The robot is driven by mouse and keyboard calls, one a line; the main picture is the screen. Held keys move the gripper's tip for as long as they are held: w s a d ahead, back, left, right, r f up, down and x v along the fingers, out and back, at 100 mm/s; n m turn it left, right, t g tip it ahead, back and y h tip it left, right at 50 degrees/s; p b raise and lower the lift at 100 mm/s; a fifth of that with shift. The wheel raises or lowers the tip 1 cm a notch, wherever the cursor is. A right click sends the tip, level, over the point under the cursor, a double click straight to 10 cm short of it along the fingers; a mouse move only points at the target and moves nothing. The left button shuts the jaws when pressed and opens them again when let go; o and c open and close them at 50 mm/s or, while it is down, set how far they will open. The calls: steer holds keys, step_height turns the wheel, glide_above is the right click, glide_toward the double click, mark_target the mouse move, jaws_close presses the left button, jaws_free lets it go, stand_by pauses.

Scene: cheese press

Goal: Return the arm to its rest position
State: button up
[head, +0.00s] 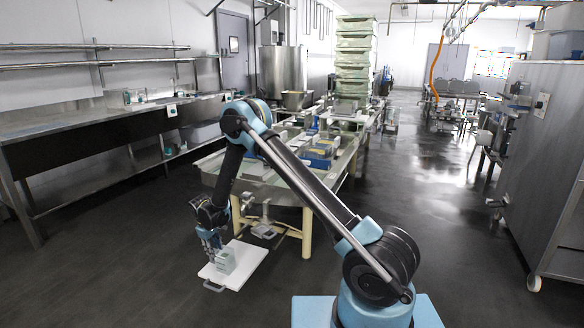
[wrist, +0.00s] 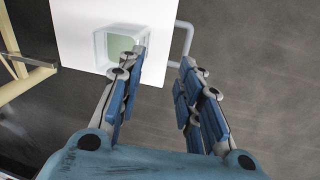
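My gripper (head: 210,240) hangs low at the left of my arm in the head view, over a white board. In the wrist view my gripper (wrist: 160,75) has its two blue-padded fingers spread apart with nothing between them. A pale block-like container (head: 226,260) stands on the white board in the head view. In the wrist view the container (wrist: 101,48) has a pale rim and a green inside, and lies beyond the left finger, which covers part of it. I cannot tell whether the finger touches it.
The white board (head: 243,274) has a grey handle (head: 213,287). A steel table (head: 275,190) with cream legs stands just behind it. Shelving and a long counter (head: 80,130) line the left wall. A large steel cabinet (head: 545,150) is at the right. The dark floor (head: 440,190) between is clear.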

steer(key=w+d+r+m, duration=0.2)
steer(key=d+r+m, duration=0.2)
steer(key=d+r, duration=2.15)
steer(key=s+d+r+m, duration=0.2)
steer(key=s+d+r, duration=0.3)
steer(key=d+r, duration=0.3)
steer(key=s+d+r+m, duration=0.1)
steer(key=s+d+r, duration=0.1)
steer(key=s+d, duration=0.5)
steer(key=s+d+r+m, duration=0.2)
steer(key=s+d+r, duration=0.1)
steer(key=s+d, duration=0.4)
steer(key=s+d+f+m, duration=0.1)
steer(key=s+d+f, duration=0.2)
steer(key=s, duration=0.5)
steer(key=s+d+f+m, duration=0.2)
steer(key=s+d+f, duration=0.2)
steer(key=s, duration=0.4)
steer(key=shift+d+y, duration=0.4)
steer(key=shift+d, duration=0.25)
